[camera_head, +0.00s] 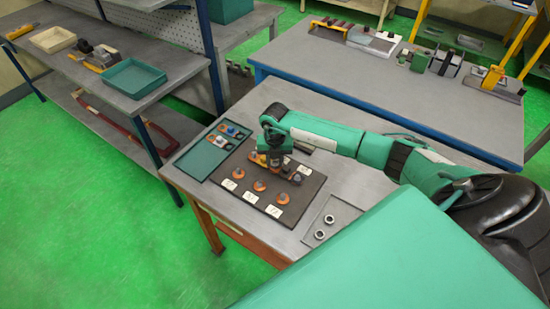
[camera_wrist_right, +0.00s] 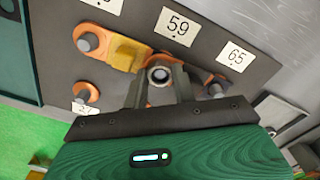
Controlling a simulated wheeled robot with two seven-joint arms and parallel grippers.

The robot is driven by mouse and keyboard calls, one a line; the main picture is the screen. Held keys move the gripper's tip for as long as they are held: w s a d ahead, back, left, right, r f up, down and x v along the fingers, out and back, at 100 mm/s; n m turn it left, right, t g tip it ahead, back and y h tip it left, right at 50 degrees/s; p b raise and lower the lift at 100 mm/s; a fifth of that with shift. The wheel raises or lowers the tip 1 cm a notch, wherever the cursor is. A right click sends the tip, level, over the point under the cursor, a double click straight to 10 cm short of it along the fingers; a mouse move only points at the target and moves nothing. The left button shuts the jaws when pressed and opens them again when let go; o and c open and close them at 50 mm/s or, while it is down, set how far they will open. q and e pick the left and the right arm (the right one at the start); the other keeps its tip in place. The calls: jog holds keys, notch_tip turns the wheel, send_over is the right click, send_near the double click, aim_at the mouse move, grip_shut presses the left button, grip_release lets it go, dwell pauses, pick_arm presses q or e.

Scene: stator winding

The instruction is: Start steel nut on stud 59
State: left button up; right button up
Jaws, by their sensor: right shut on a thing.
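The steel nut (camera_wrist_right: 160,75) is a small grey ring between the two fingertips of my right gripper (camera_wrist_right: 160,84) in the right wrist view. The gripper is shut on it. The nut sits over an orange lug in front of the label 59 (camera_wrist_right: 176,26); stud 59 is mostly hidden, and I cannot tell whether its thread meets the nut. In the head view, my right gripper (camera_head: 276,163) points down at the back row of the dark stud board (camera_head: 225,192). My left gripper is not in view.
A green tray (camera_head: 203,162) holds small parts. A shallow tray (camera_head: 343,216) holds two nuts.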

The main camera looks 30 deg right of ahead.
jog(key=shift+s+f+m, duration=0.15)
jog(key=shift+f+m, duration=0.05)
jog(key=shift+m, duration=0.3)
jog(key=o, duration=0.9)
jog(key=shift+o, duration=0.2)
jog(key=shift+r, duration=0.2)
jog(key=shift+w+r+p, duration=0.2)
jog(key=shift+r+p, duration=0.3)
jog(key=shift+r, duration=0.05)
jog(key=shift+r+p, duration=1.8)
jog(key=shift+r, duration=1.15)
